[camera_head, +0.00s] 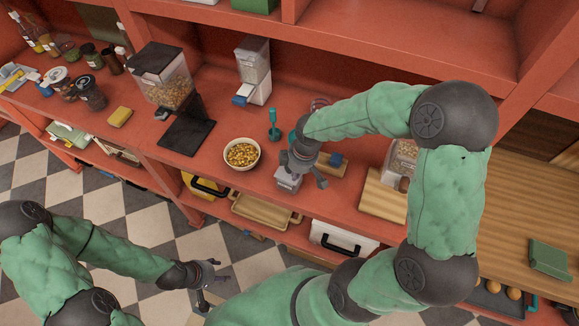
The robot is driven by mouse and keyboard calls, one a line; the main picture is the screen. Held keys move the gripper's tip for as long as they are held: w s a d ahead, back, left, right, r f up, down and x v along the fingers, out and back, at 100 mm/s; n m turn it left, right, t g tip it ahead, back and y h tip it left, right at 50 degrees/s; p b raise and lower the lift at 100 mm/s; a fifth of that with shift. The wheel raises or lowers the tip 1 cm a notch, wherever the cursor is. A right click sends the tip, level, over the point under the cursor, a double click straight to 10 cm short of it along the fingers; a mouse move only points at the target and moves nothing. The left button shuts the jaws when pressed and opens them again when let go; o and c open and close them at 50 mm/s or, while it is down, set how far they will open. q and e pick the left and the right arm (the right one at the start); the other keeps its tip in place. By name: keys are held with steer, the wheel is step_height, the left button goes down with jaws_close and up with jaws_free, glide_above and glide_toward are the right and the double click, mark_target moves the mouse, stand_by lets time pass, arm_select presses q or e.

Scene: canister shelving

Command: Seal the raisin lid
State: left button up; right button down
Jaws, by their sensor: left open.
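No container can be read as the raisin one at this size. A clear dispenser (170,90) with a dark lid (156,58) and tan contents stands on the red counter at the left; its lid looks down on it. Another clear container (402,158) with tan-brown contents is partly hidden behind my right arm. My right gripper (303,176) points down at the counter's front edge, right of the bowl, beside a small grey block-like item (288,180); whether it grips this is unclear. My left gripper (215,290) is open and empty, low over the floor in front of the counter.
A white bowl (257,163) of yellow-brown pieces stands mid-counter. A white dispenser (254,75) is behind it. Jars (91,92) and a yellow sponge (120,117) are at left. A wooden board (378,198) lies at right. Trays and boxes fill the lower shelf.

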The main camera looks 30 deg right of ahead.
steer(key=shift+f+b, duration=0.9)
steer(key=shift+f, duration=0.25)
stand_by(0.6)
step_height(320, 180, up, 9)
steer(key=p, duration=0.7)
stand_by(0.6)
steer(key=c, duration=2)
jaws_free()
steer(key=shift+o, duration=0.2)
step_height(320, 180, up, 6)
steer(key=w+d+p, duration=0.2)
steer(key=w+p, duration=0.1)
steer(key=p, duration=0.6)
steer(key=f+b, duration=0.2)
steer(key=f, duration=0.1)
steer(key=a+f+b, duration=0.1)
steer(key=f+b, duration=0.2)
steer(key=w+f+b, duration=0.1)
steer(key=f+b, duration=0.1)
steer(key=f, duration=0.1)
steer(key=shift+a+f+b, duration=0.15)
steer(key=shift+f+b, duration=0.2)
steer(key=shift+f, duration=0.05)
jaws_close()
